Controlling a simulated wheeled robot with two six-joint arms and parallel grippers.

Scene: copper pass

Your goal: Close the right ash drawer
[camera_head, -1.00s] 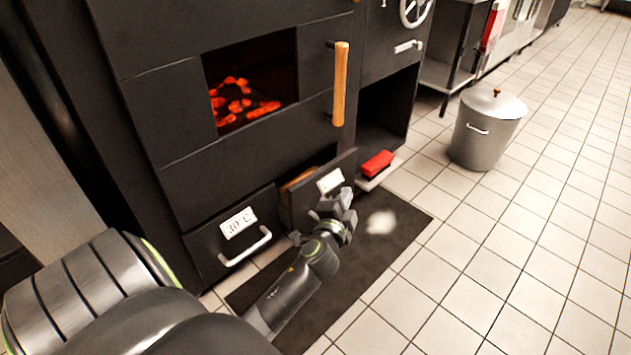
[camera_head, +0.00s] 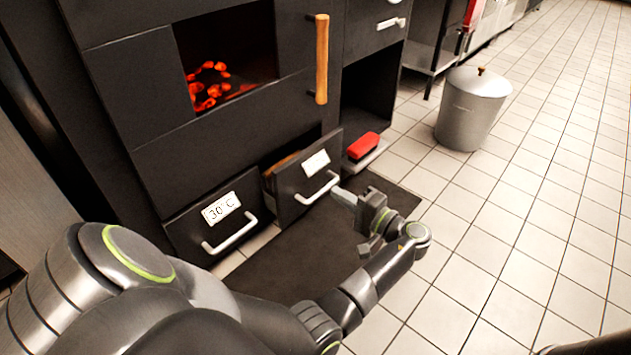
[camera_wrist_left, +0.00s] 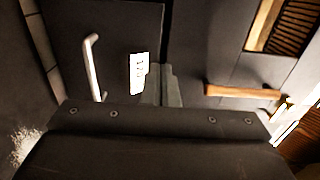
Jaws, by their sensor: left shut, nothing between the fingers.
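The right ash drawer (camera_head: 290,184) is a dark front with a white label and a pale bar handle (camera_head: 318,188). It stands partly pulled out, with a brownish strip showing behind its top edge. My left gripper (camera_head: 342,197) is shut and empty, in front of the drawer near the right end of the handle; I cannot tell whether it touches. In the left wrist view, my shut fingers (camera_wrist_left: 166,86) point toward a dark front with a white label (camera_wrist_left: 138,73) and a pale handle (camera_wrist_left: 93,68). My right gripper is out of view.
The left ash drawer (camera_head: 190,240), labelled 30 C, sits beside it. A wooden handle (camera_head: 321,60) is above, right of glowing coals (camera_head: 208,88). A red brush (camera_head: 363,146) lies right of the drawer. A lidded metal bin (camera_head: 470,112) stands on open tiled floor.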

